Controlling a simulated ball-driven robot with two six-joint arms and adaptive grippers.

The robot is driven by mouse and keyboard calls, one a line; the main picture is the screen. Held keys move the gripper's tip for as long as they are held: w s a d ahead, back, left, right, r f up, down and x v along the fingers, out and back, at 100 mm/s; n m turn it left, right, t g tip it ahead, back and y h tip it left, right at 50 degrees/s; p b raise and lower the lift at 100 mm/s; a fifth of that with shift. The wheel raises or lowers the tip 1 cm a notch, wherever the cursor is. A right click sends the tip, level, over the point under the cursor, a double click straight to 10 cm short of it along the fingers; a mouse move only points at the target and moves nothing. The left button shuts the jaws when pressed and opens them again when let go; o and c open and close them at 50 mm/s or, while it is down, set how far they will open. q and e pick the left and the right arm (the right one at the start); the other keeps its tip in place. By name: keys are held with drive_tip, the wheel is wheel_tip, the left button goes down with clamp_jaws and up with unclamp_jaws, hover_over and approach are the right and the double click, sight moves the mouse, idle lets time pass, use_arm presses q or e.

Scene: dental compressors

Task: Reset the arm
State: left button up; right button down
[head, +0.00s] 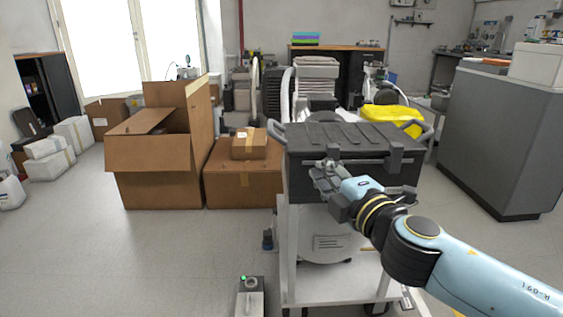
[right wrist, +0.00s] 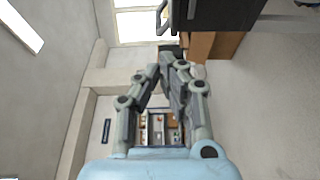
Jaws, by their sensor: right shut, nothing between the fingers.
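My right arm comes in from the lower right in the head view. My right gripper (head: 326,170) is in front of the dark lidded box (head: 345,140) that stands on a white cart (head: 292,250). I cannot tell whether it touches the box. In the right wrist view the fingers of my right gripper (right wrist: 163,68) meet at their tips with nothing between them. The dark box also shows at the top of the right wrist view (right wrist: 225,12). My left gripper is in neither view.
An open cardboard box (head: 150,152) and a closed one (head: 240,178) stand left of the cart. A grey cabinet (head: 500,135) stands at right. A small device (head: 250,297) with a green light is on the floor.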

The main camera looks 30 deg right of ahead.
drive_tip(key=s+d+f+m+g+p, duration=0.1)
drive_tip(key=s+f+m+g+p, duration=0.3)
drive_tip(key=s+f, duration=0.75)
drive_tip(key=s+f+m+g+p, duration=0.2)
drive_tip(key=s+f+m+g, duration=0.3)
drive_tip(key=f, duration=1.4)
drive_tip(key=s+a+f+m+g+y, duration=0.1)
drive_tip(key=s+f, duration=0.3)
drive_tip(key=s, duration=0.6)
drive_tip(key=s+a+f+m+g+y+p, duration=0.1)
drive_tip(key=s+a+f+m+g, duration=0.2)
drive_tip(key=s, duration=0.7)
drive_tip(key=s+a+f+m+g+p, duration=0.1)
drive_tip(key=s+a+f+m+g, duration=0.1)
drive_tip(key=s+f+g, duration=0.2)
drive_tip(key=s+f, duration=0.3)
drive_tip(key=s, duration=0.3)
drive_tip(key=shift+s+y, duration=0.2)
drive_tip(key=shift+y, duration=0.2)
drive_tip(key=shift+a, duration=0.1)
